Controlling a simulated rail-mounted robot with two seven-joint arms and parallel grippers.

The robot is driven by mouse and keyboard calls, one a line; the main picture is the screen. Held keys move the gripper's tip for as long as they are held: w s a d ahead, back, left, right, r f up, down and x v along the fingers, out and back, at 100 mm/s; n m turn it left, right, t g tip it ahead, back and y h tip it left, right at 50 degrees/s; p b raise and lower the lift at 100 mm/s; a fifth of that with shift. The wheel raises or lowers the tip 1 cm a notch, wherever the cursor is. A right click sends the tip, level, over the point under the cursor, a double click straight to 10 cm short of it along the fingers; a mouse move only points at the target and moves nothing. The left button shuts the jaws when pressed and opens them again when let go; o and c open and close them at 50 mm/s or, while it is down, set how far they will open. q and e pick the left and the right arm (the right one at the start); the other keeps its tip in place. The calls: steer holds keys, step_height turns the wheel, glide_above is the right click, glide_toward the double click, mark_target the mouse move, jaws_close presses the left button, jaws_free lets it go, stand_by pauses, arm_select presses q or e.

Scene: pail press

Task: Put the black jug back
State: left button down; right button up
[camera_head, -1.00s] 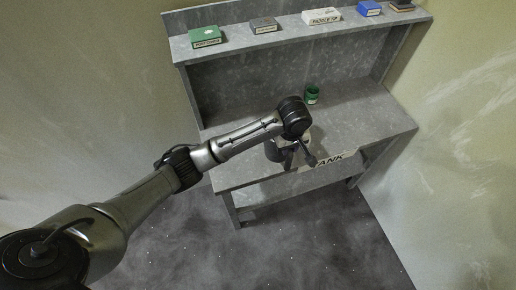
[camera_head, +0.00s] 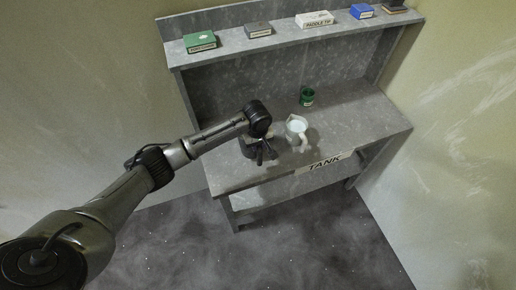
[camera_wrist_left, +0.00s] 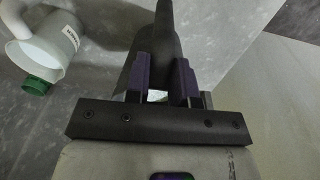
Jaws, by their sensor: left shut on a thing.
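The black jug (camera_head: 247,149) is at the left front of the grey bench, mostly hidden under my left gripper (camera_head: 262,153). In the left wrist view my left gripper (camera_wrist_left: 163,82) is shut on a dark upright part of the black jug (camera_wrist_left: 165,35), between its purple-lined fingers. I cannot tell whether the jug touches the bench top. My right gripper does not show.
A white jug (camera_head: 296,131) stands on the bench (camera_head: 365,121) just right of the gripper. A green cup (camera_head: 307,96) stands behind it. The front edge carries a TANK label (camera_head: 325,162). Several boxes sit on the upper shelf (camera_head: 285,40). The bench's right side is clear.

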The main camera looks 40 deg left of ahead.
arm_select(q)
steer(key=shift+f, duration=1.5)
steer(key=c, duration=1)
jaws_free()
steer(key=shift+f, duration=0.15)
steer(key=shift+o, duration=0.2)
